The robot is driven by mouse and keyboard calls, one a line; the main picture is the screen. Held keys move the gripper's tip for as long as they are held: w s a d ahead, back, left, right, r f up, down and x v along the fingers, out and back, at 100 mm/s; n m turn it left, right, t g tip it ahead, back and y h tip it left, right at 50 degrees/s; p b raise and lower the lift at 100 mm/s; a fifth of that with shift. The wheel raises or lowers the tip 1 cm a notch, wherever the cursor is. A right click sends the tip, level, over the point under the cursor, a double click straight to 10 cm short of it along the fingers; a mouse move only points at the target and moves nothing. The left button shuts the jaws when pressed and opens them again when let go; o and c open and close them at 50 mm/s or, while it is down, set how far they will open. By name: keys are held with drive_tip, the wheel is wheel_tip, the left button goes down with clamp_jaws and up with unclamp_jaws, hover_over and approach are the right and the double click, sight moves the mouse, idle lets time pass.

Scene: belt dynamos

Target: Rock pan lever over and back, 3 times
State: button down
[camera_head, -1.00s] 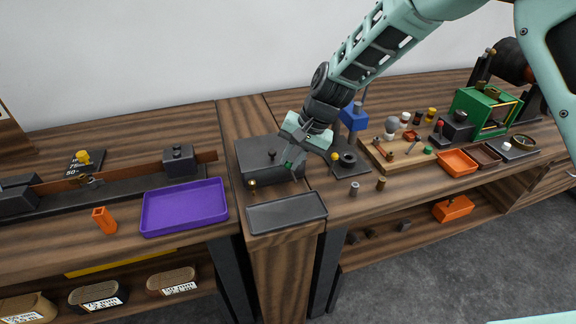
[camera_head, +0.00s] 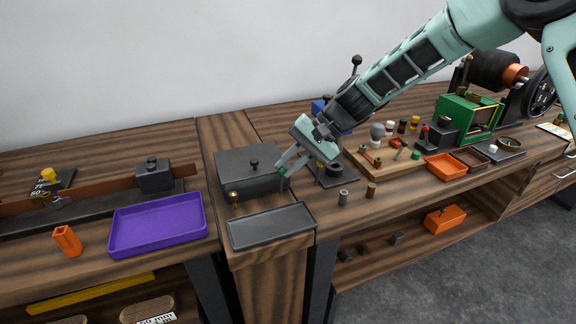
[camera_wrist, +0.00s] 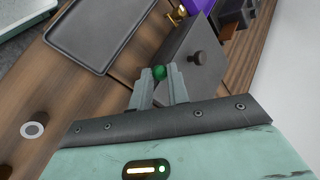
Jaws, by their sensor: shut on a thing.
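The pan lever shows only as a green ball knob (camera_wrist: 160,72) between my fingertips in the wrist view. My gripper (camera_wrist: 160,84) is shut on this knob. In the head view my gripper (camera_head: 284,168) is at the right edge of a dark grey box (camera_head: 235,188) with a small black knob on top. The green knob (camera_head: 283,170) shows there as a small spot at the fingertips. The lever's shaft and pivot are hidden by my gripper.
A purple tray (camera_head: 157,224) is to the left. Two small cylinders (camera_head: 343,198) and a wooden board with small parts (camera_head: 372,172) are to the right.

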drive_tip(key=c, duration=1.3)
unclamp_jaws()
drive_tip(key=b+v, duration=0.1)
drive_tip(key=v, duration=1.6)
drive_tip(key=shift+d+r, duration=0.15)
